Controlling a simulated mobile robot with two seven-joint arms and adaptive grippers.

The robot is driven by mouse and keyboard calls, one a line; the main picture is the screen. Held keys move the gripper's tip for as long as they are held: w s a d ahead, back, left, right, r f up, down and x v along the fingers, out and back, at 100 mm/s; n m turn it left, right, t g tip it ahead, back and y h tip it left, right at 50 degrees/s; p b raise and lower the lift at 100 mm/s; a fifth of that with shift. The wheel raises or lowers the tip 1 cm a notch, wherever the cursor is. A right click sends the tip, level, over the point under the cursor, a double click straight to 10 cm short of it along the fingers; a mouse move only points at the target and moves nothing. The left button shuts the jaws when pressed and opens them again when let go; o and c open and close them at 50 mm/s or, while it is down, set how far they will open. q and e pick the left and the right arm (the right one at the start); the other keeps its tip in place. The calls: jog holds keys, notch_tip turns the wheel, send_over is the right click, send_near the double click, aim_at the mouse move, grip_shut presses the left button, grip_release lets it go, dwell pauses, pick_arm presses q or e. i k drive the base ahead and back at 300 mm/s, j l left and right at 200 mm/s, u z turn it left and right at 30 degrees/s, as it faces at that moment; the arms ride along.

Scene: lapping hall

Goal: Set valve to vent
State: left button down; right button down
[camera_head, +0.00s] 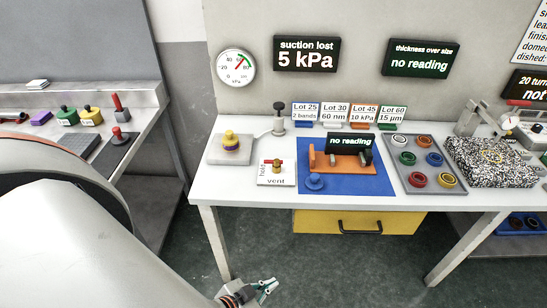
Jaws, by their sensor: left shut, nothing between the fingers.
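The valve (273,166) sits on a small white plate (287,181) near the front edge of the white table, left of the blue mat. It has a brass-coloured body and a short red handle that lies roughly sideways across the top. The plate reads "hold" along its left side and "vent" along its front; which mark the handle points to is too small to tell. My left gripper (267,288) is at the bottom, below and in front of the table edge, apart from the valve, shut and empty. My right gripper is not in view.
A grey plate with a yellow-topped piece (231,141) stands left of the valve. The blue mat (375,184) with an orange fixture lies right, then a grey tray (440,188) of coloured rings.

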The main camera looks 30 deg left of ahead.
aim_at(276, 162)
jog(key=j, duration=1.55)
